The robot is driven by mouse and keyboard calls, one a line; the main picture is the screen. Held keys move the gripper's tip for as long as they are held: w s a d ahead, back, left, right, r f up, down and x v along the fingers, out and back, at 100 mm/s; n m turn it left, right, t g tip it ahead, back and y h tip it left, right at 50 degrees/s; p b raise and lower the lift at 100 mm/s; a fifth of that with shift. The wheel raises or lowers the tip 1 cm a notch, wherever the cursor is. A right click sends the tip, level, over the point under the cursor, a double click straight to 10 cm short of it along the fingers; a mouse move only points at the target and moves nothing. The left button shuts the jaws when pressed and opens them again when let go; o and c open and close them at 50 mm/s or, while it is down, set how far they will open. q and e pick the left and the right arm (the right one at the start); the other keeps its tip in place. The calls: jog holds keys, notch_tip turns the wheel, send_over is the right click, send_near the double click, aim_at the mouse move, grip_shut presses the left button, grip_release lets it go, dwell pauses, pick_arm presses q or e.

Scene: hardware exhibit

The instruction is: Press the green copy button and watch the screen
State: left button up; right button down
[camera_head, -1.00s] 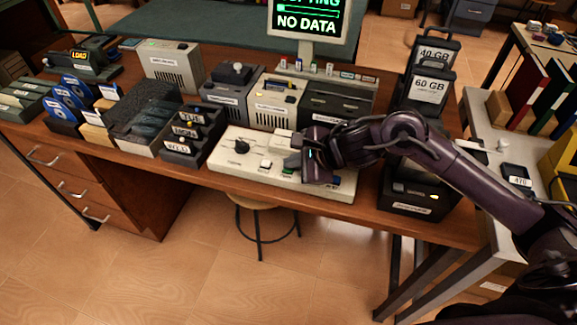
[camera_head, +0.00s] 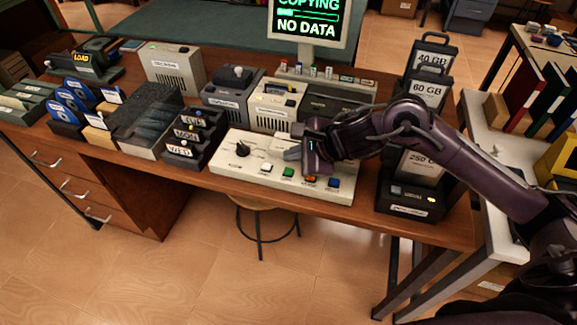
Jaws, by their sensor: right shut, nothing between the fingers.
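The white control panel (camera_head: 225,177) lies at the front of the wooden desk. Its green button (camera_head: 288,171) shows uncovered, between a white button (camera_head: 265,167) and an orange one (camera_head: 309,179). A blue button (camera_head: 333,183) and a black knob (camera_head: 242,149) are also on it. The screen (camera_head: 308,17) at the top shows green "COPYING" with a bar, above white "NO DATA". My right gripper (camera_head: 287,154) is shut and empty, with its tips pointing left, over the panel behind the green button and apart from it. My left gripper is out of view.
Drives labelled 40, 60 and 250 GB (camera_head: 427,92) stand at right, partly behind my right arm. Weekday cartridges (camera_head: 184,150) and blue disk holders (camera_head: 72,103) stand left. A stool (camera_head: 262,205) is below the desk edge.

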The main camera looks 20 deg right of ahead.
notch_tip(320, 180, up, 3)
jog(key=shift+f+p, duration=0.1)
jog(key=shift+p, duration=0.55)
